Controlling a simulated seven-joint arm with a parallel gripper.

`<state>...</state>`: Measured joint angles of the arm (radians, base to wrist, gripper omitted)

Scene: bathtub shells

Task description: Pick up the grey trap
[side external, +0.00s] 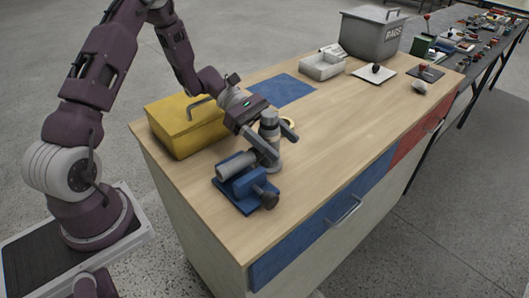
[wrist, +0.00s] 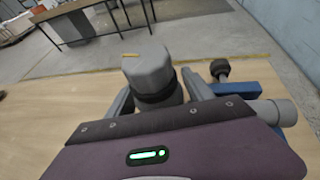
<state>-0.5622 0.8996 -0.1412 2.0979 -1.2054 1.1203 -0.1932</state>
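The grey trap (side external: 269,126) stands upright on the wooden bench, with a darker collar below its capped top. A light grey pipe (side external: 236,164) lies beside its lower part and reaches over the blue vise (side external: 248,186); whether they are joined is hidden. In the wrist view the trap (wrist: 149,72) rises between the two fingers. My gripper (side external: 275,142) is lowered at the trap with one finger on each side. In the wrist view, my gripper (wrist: 158,90) has its fingertips very close to the collar; whether they press on it I cannot tell.
A yellow toolbox (side external: 186,128) stands left of the gripper, with a blue mat (side external: 284,90) behind. The bench's middle right is clear.

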